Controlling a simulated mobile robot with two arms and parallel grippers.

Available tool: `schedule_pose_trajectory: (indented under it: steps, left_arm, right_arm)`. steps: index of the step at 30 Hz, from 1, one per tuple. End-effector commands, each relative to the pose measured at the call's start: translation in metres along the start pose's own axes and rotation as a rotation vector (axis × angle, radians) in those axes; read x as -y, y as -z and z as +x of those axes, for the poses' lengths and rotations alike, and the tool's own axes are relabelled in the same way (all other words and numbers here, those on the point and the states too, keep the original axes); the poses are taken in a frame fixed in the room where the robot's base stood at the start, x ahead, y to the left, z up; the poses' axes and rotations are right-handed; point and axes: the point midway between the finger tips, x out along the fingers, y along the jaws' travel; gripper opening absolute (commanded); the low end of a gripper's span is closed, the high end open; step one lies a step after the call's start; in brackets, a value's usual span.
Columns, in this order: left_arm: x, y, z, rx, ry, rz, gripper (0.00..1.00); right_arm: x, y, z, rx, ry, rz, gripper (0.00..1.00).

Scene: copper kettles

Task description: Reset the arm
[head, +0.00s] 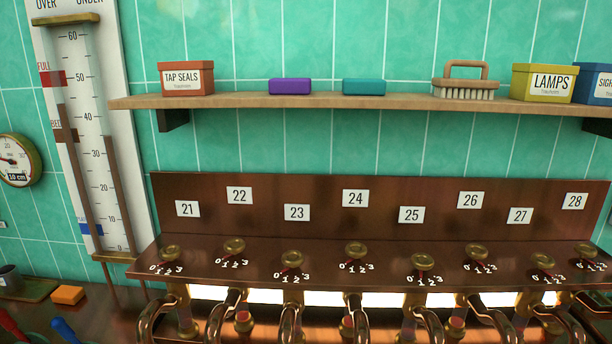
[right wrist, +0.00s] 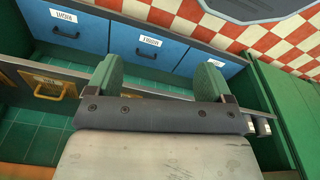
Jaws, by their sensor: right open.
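My right gripper (right wrist: 158,78) shows in the right wrist view, with two green fingers spread wide apart. Nothing is between them. Behind the fingers are blue drawer fronts (right wrist: 152,47) with white labels and dark handles. Neither gripper shows in the head view, and my left gripper is in no view.
A copper panel (head: 330,200) with numbered tags and brass knobs spans the head view. A wooden shelf (head: 230,101) above holds a tap seals box (head: 186,85), purple and teal blocks, a brush (head: 465,91) and a lamps box (head: 542,90). A gauge (head: 92,120) stands left.

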Motion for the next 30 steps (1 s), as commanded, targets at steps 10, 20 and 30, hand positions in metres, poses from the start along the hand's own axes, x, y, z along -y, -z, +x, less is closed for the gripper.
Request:
schedule_pose_trajectory:
  steps: [10, 20, 30]
  left_arm:
    - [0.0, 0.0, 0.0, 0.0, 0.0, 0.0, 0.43]
    - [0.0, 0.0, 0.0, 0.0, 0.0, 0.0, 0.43]
    - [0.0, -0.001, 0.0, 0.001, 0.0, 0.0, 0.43]
  right_arm:
    - [0.003, -0.114, 0.061, 0.065, 0.005, -0.015, 0.82]
    - [0.003, -0.132, 0.065, 0.071, 0.005, -0.018, 0.82]
    - [0.002, -0.132, 0.064, 0.072, 0.005, -0.017, 0.51]
